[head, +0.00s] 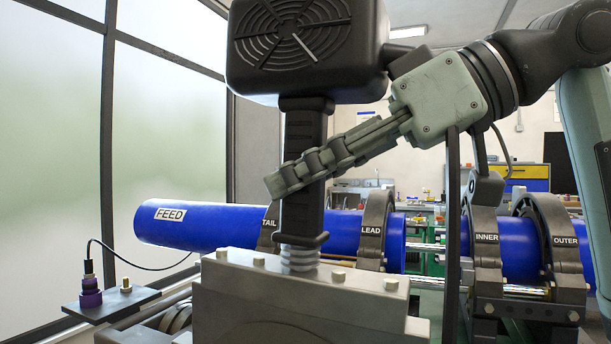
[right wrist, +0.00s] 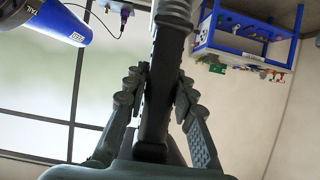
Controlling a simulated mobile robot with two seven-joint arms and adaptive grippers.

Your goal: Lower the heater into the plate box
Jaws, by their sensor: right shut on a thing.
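The heater (head: 303,150) has a black head with a round ribbed grille, a black upright handle and a ribbed metal neck. My right gripper (head: 285,183) reaches in from the upper right and is shut on the handle. In the right wrist view, the fingers of the gripper (right wrist: 160,85) lie on both sides of the dark handle (right wrist: 157,112). Under the neck is a grey metal block (head: 300,300) with bolts on top; I cannot tell whether it is the heater's plate or the plate box. My left gripper is not in view.
A blue pipe marked FEED (head: 215,228) runs behind the heater, through the LEAD clamp (head: 372,235). INNER (head: 486,250) and OUTER (head: 563,255) clamps stand at right. A purple connector (head: 91,294) with a black cable sits at left. A blue-framed bench (right wrist: 243,35) is behind.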

